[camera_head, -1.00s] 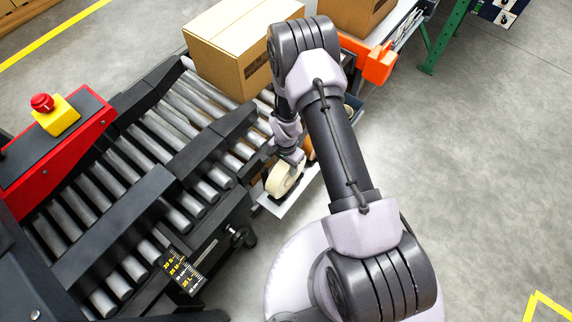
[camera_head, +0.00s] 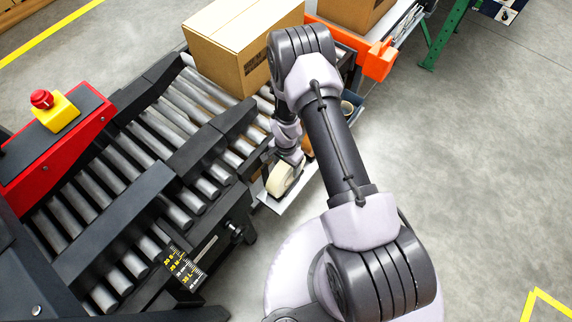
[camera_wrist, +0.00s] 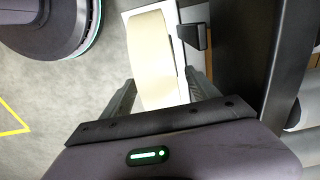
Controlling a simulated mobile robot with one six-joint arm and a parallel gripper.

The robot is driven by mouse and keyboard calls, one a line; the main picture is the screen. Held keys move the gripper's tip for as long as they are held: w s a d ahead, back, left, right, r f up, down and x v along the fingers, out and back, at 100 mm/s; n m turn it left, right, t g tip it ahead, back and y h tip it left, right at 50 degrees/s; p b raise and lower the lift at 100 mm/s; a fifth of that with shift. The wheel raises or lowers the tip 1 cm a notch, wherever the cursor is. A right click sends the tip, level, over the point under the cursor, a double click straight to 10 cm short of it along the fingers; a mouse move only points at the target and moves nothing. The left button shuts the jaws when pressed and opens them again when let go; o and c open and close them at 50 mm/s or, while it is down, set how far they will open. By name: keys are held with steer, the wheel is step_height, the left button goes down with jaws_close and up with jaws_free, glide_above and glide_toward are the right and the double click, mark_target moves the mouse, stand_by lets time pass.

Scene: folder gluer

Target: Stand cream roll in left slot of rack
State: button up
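The cream roll (camera_wrist: 152,60) is between the two fingers of my gripper (camera_wrist: 160,85) in the wrist view, with a finger against each side. In the head view, the roll (camera_head: 283,179) hangs on edge below my gripper (camera_head: 290,160), beside the conveyor. A white plate (camera_head: 296,201), apparently part of the rack, shows under and around the roll. It also shows in the wrist view (camera_wrist: 198,14), with a dark bracket (camera_wrist: 196,37) right of the roll. My arm hides much of this area. I cannot make out the slots, or whether the roll touches the plate.
The roller conveyor (camera_head: 185,110) with black guides lies left of my gripper. A cardboard box (camera_head: 235,45) stands on its far end. An orange part (camera_head: 378,62) sits beyond my arm. A brown item (camera_head: 308,146) is partly hidden behind my wrist. Open floor (camera_head: 480,150) lies right.

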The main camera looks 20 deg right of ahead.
step_height(320, 180, up, 41)
steer(key=n+t+p, duration=0.2)
steer(key=p, duration=0.5)
steer(key=s+a+r+n+t+y, duration=0.1)
steer(key=s+a+r+n+t, duration=0.1)
steer(key=s+r, duration=0.6)
steer(key=s+a+r+n+t+y, duration=0.1)
steer(key=s+a+r+n, duration=0.1)
steer(key=s+r, duration=0.7)
steer(key=shift+s+t, duration=0.4)
steer(key=shift+s, duration=0.65)
